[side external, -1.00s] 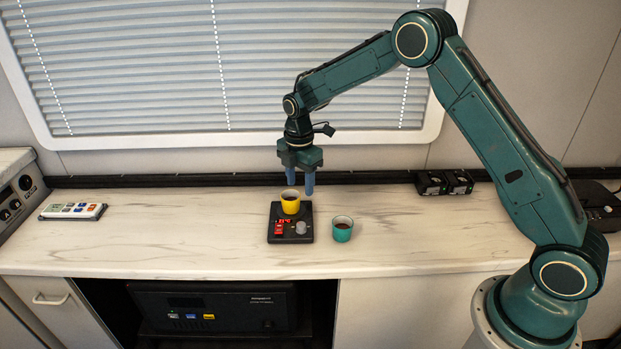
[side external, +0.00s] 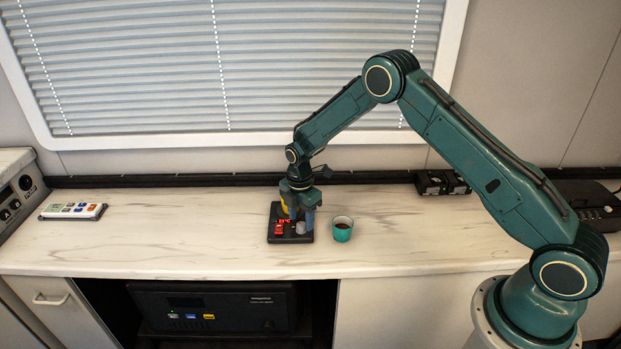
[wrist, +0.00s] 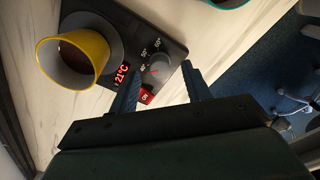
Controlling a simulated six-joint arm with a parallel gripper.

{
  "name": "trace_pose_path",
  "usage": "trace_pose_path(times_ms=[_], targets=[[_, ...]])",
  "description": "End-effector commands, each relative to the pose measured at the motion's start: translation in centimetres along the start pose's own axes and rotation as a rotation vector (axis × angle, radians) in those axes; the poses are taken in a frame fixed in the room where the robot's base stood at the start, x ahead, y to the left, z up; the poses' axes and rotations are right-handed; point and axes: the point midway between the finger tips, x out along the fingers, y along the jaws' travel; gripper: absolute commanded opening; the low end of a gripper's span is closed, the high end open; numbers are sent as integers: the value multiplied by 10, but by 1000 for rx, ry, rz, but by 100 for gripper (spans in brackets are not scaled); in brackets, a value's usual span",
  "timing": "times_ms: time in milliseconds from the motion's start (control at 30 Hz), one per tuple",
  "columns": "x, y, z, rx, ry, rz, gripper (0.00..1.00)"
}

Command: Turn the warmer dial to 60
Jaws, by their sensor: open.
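The black mug warmer (side external: 275,238) lies on the counter with a yellow mug (wrist: 88,45) of dark liquid on its plate. In the wrist view, its red display (wrist: 122,75) reads 21°C. Its grey round dial (wrist: 159,66) sits beside small white numbers, and a red switch (wrist: 147,96) is near it. I cannot clearly read where the dial points. My gripper (wrist: 160,70) is open, with its two blue fingers on either side of the dial. In the side view, my gripper (side external: 302,216) is low over the warmer and partly hides the yellow mug. Contact with the dial cannot be told.
Black sockets (side external: 433,183) are at the back right. The counter (side external: 180,235) left of the warmer is clear.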

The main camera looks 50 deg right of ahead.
Motion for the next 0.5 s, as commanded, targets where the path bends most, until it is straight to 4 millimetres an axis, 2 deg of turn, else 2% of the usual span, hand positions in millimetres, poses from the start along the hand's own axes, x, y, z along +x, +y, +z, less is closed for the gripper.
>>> trace_pose_path(times_ms=[200, 500], targets=[[15, 0, 0, 0, 0, -1, 48], [17, 0, 0, 0, 0, 1, 48]])
